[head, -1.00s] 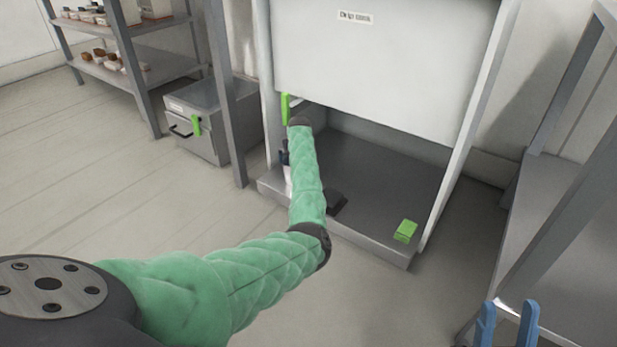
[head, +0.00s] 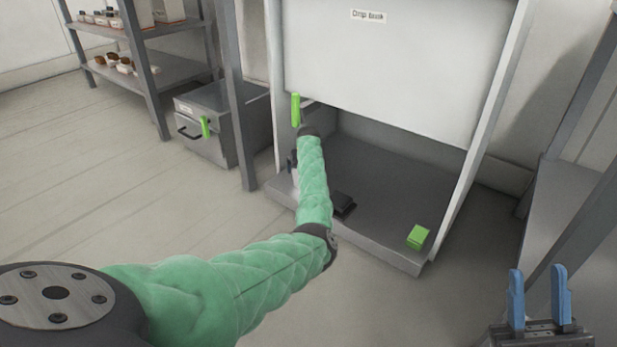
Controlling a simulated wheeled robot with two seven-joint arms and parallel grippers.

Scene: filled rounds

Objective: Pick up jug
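I cannot make out a jug for certain. A small pale and dark shape (head: 293,172) shows at the left edge of my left forearm, mostly hidden by it, and I cannot tell what it is. My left arm in its green sleeve reaches to the mouth of the grey-white cabinet (head: 400,60). Its gripper is hidden behind the forearm or too unclear to read. My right gripper (head: 537,272) is at the bottom right, with two blue fingers pointing up, apart and with nothing between them.
The cabinet has a grey floor tray (head: 385,190) with a green block (head: 418,237) at its front right. A green handle (head: 295,110) is at the panel's lower left. A grey box (head: 210,120) and a shelf rack (head: 150,70) stand left. A metal table (head: 570,200) stands right.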

